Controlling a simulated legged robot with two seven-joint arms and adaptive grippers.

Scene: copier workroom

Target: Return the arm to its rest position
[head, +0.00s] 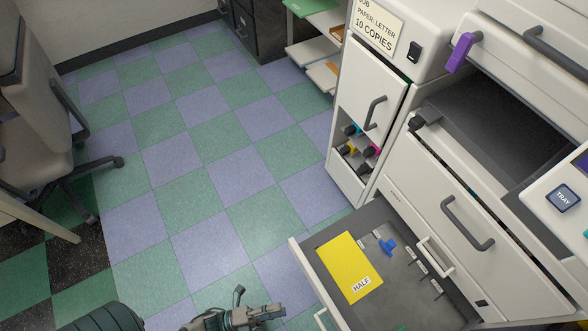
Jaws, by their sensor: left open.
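My left gripper (262,314) shows at the bottom edge of the head view, open and with nothing seen between its fingers. It is over the checkered floor, to the left of the pulled-out paper drawer (297,256), and apart from it in the picture. Part of my dark arm shows at the lower left, and the picture's edge cuts off the rest. My right gripper is out of view.
The copier (412,162) fills the right side. Its open drawer holds a yellow sheet marked HALF (348,262) and a blue piece (387,246). An office chair (40,125) stands at the left, and a shelf (315,50) at the back. The middle floor (200,150) is clear.

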